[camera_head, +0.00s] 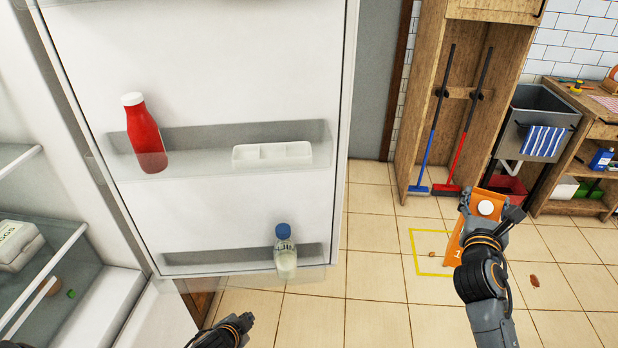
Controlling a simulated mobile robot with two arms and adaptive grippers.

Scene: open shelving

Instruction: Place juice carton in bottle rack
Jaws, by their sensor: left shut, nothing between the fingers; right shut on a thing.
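The orange juice carton (456,251) with a white cap is held in my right gripper (490,208), which is shut on it, in front of the tiled floor at the right. The bottle rack appears to be the door shelves of the open fridge. The lower door shelf (215,258) holds a milk bottle (286,252) with a blue cap at its right end. The upper door shelf (210,135) holds a red bottle (145,133) and a white tray (272,153). My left gripper (247,322) is low at the bottom edge, shut and empty, below the door.
The fridge interior at left holds an egg carton (18,243) on a glass shelf. A wooden cabinet with a blue broom (432,125) and a red broom (474,125) stands behind. A grey sink (545,105) is at right. Brown bits (534,281) lie on the floor. The lower shelf's left part is clear.

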